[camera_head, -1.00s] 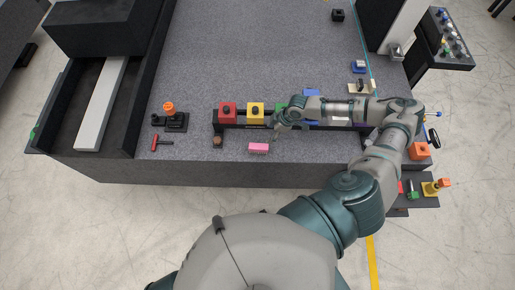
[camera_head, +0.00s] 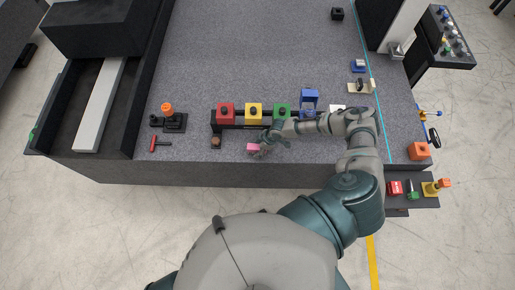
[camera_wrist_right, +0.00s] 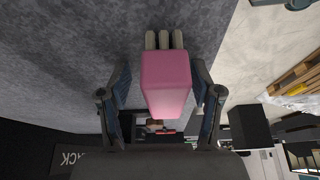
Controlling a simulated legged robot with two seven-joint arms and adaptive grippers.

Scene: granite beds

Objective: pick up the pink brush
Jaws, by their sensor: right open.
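The pink brush (camera_head: 253,147) lies on the grey granite bed near its front edge, in front of the yellow block. My right gripper (camera_head: 263,146) is at its right end in the head view and partly covers it. In the right wrist view the pink brush (camera_wrist_right: 166,82) sits between the two open fingers of my right gripper (camera_wrist_right: 158,98). Gaps show on both sides of it, and pale stubs stick out at its far end. My left gripper is not in view.
A row of red (camera_head: 225,112), yellow (camera_head: 254,113) and green (camera_head: 282,111) blocks stands on a dark rail just behind the brush. A red T-handled tool (camera_head: 157,143) and an orange-topped fixture (camera_head: 168,112) are to the left. The bed's back middle is clear.

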